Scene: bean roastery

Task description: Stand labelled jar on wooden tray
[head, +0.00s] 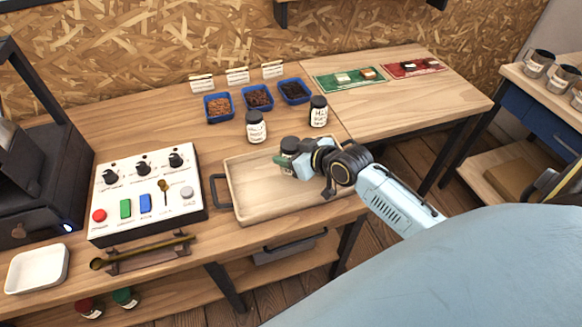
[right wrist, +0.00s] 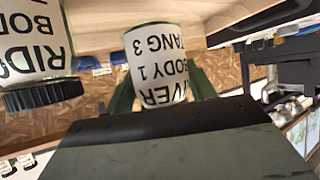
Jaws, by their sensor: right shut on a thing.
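My right gripper (head: 285,160) is shut on a labelled jar (head: 289,145) with a dark lid. The jar is roughly upright over the back right part of the wooden tray (head: 243,210). Fingers hide its lower part, so I cannot tell whether its base touches the tray. In the right wrist view the held jar (right wrist: 155,62) sits between the green fingers; its label reads RIVER, BODY 1, TANG 3, upside down in that picture. My left gripper is not in view.
Two other labelled jars, one left (head: 257,128) and one right (head: 318,112), stand behind the tray. Blue bean bins (head: 219,108) stand farther back. A control panel (head: 147,190) is left of the tray. The tray's left and front parts are bare.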

